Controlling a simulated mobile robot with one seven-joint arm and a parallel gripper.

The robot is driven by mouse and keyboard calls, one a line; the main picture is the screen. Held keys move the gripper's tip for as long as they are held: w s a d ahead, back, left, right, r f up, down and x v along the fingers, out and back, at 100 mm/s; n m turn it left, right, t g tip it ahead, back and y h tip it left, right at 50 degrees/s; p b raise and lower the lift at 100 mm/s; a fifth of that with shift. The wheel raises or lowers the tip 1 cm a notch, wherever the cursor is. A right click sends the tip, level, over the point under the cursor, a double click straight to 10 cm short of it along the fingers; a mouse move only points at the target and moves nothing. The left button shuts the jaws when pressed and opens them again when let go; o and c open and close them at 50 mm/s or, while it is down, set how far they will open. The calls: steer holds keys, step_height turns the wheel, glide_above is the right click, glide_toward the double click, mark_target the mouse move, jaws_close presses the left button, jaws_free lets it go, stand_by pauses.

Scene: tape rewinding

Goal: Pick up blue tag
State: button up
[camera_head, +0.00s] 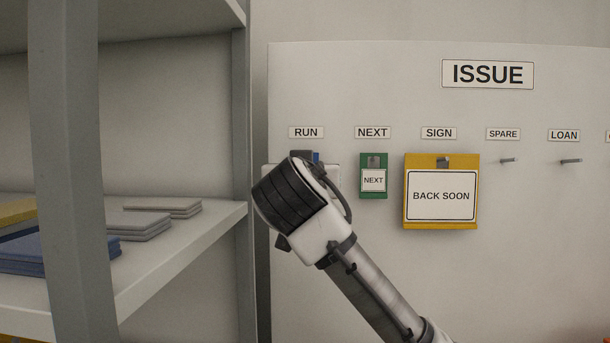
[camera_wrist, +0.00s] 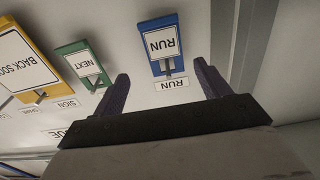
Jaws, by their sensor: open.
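The blue tag (camera_wrist: 163,44), with a white label reading RUN, hangs on a peg on the wall board in the wrist view, which shows it upside down. In the head view only a small blue piece of it (camera_head: 317,157) shows behind my arm. My gripper (camera_wrist: 162,82) is open and empty, its two dark fingers pointing toward the board. The blue tag lies between and beyond the fingertips in the wrist view, apart from both. In the head view my wrist hides most of the gripper and the tag.
A green NEXT tag (camera_head: 374,190) hangs just right of the blue tag. A yellow BACK SOON sign (camera_head: 441,221) hangs further right. The SPARE (camera_head: 509,160) and LOAN (camera_head: 571,161) pegs are bare. A grey shelf unit (camera_head: 243,110) with flat stacks stands close on the left.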

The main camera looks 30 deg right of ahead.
steer(key=shift+w+a+f+p+x, duration=0.1)
steer(key=shift+p+x, duration=0.3)
steer(key=shift+x, duration=0.6)
steer(key=shift+w+a+f+p+x, duration=0.1)
steer(key=shift+p+x, duration=0.3)
steer(key=shift+x, duration=0.55)
steer(key=shift+w+a+f+p+x, duration=0.1)
steer(key=shift+p+x, duration=0.3)
steer(key=shift+x, duration=0.6)
steer(key=shift+s, duration=0.1)
steer(key=c, duration=1)
